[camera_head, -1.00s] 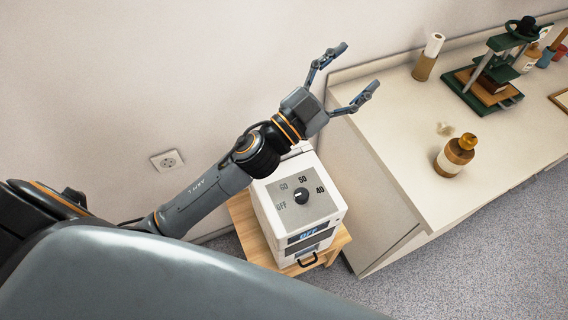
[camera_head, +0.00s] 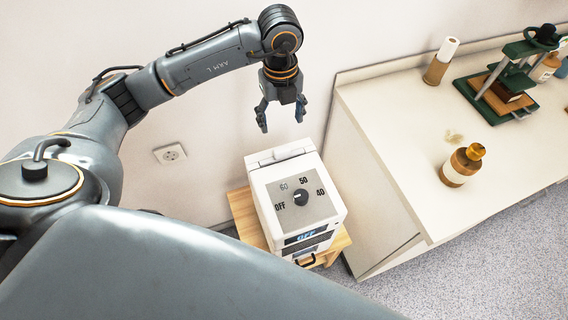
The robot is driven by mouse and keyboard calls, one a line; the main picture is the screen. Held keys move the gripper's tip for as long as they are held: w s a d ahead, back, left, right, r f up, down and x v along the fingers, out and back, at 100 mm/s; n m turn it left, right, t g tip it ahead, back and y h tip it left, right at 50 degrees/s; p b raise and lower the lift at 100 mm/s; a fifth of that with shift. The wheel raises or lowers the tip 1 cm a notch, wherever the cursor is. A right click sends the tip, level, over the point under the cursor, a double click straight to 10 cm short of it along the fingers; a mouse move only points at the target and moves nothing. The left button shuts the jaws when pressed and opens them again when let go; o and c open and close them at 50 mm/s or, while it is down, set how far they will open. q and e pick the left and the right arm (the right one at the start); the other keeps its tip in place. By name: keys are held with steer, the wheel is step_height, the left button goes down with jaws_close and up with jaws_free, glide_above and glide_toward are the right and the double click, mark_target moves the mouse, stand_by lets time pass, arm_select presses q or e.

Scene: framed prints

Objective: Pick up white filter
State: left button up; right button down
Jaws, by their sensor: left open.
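My left gripper (camera_head: 281,122) is open and empty. Its fingers point down, above and behind the white box with a dial (camera_head: 303,200), left of the counter. No thing is plainly recognisable as the white filter. A white cylinder (camera_head: 449,46) stands upright in a tan holder (camera_head: 436,72) at the back of the counter. A small pale, flat thing (camera_head: 453,137) lies near the amber bottle (camera_head: 463,164); what it is cannot be told. My right gripper is not in view.
The white box stands on a small wooden stand (camera_head: 241,212) beside the pale counter (camera_head: 385,115). A green press (camera_head: 500,85) and other bottles stand at the counter's back right. The counter's left part is clear. A wall socket (camera_head: 170,154) is at the left.

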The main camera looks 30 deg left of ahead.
mark_target(282, 149)
arm_select(q)
step_height(282, 149, down, 8)
steer(key=shift+f+p, duration=0.2)
steer(key=shift+p, duration=0.6)
steer(key=shift+f, duration=0.25)
steer(key=f+p, duration=0.1)
steer(key=f, duration=0.2)
steer(key=shift+w+a+f+p, duration=0.1)
steer(key=shift+w+f+p, duration=0.1)
steer(key=shift+f+p, duration=0.2)
steer(key=shift+f, duration=0.45)
jaws_close()
